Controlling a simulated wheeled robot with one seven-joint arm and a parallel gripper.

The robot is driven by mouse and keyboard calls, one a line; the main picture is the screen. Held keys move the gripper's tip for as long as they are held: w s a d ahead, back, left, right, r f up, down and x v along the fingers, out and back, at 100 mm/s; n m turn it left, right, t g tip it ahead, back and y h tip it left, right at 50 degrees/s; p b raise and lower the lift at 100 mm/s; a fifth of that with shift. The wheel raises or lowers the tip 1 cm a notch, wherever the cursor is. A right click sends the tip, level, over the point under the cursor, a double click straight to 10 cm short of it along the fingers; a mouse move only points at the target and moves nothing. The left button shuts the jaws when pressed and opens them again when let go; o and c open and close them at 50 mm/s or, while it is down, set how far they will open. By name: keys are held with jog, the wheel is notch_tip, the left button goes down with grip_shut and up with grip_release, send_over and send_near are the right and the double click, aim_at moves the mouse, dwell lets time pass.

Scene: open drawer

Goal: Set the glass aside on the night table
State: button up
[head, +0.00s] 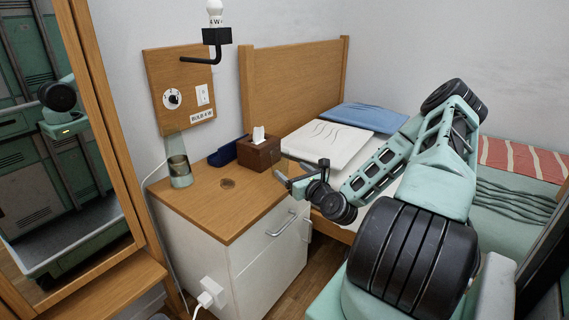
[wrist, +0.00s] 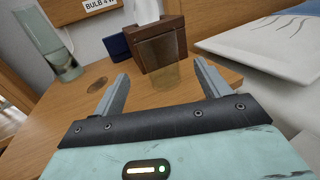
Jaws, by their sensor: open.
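The glass (head: 179,172) is a tall, clear, greenish tumbler with something brownish in its lower part. It stands upright at the back left corner of the night table (head: 215,215), below the wall panel. It also shows at the upper left of the wrist view (wrist: 57,45). My gripper (head: 283,177) is over the right edge of the table, in front of the tissue box and well to the right of the glass.
A brown tissue box (head: 259,152) and a dark blue object (head: 224,154) stand at the back of the table. A round dark mark (head: 228,183) lies on the wooden top. The front left of the top is clear. A bed with pillows (head: 327,144) is to the right; a mirror (head: 70,130) is left.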

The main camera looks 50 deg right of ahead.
jog(key=v, duration=0.4)
dwell(0.6)
